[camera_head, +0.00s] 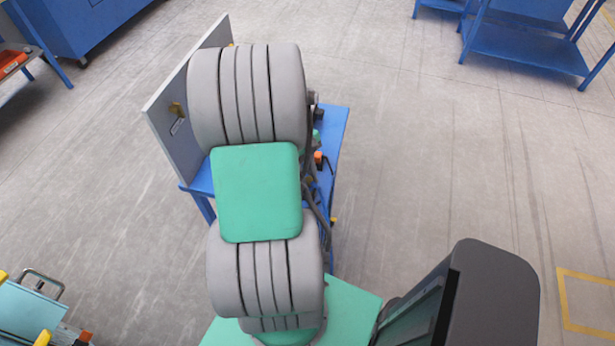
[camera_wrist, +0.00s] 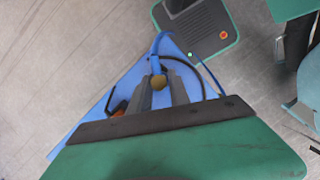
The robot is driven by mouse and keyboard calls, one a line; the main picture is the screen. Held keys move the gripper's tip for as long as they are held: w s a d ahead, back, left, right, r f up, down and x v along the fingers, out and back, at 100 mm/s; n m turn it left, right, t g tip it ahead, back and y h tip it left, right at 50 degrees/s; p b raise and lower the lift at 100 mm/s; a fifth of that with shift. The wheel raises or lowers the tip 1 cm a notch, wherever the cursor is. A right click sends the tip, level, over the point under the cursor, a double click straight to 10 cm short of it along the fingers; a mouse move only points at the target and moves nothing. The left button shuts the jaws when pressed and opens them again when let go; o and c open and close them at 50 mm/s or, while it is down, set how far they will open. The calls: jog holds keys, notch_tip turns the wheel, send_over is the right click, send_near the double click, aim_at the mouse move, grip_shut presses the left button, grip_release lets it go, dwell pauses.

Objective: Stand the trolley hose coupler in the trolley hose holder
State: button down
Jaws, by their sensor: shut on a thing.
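My gripper (camera_wrist: 159,79) shows in the wrist view, with its two grey fingers shut on a small piece with a round brass-coloured end, which I take for the hose coupler (camera_wrist: 159,83). A blue hose (camera_wrist: 155,47) shows just beyond the fingertips and curves up and right. The fingers are over the blue trolley top (camera_wrist: 88,131). In the head view my arm hides the gripper, the coupler and much of the blue trolley (camera_head: 333,130). I cannot make out the hose holder for certain in either view.
A small orange item (camera_head: 318,158) lies on the trolley; an orange part (camera_wrist: 119,113) shows left of the fingers. Open floor lies to the right.

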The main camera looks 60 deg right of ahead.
jog(key=shift+f, duration=0.25)
jog(key=c, duration=1.1)
grip_release()
jog(key=shift+c, duration=0.2)
jog(key=v, duration=0.7)
jog(key=shift+r+b, duration=0.4)
jog(key=shift+b, duration=0.05)
jog(key=shift+w, duration=0.15)
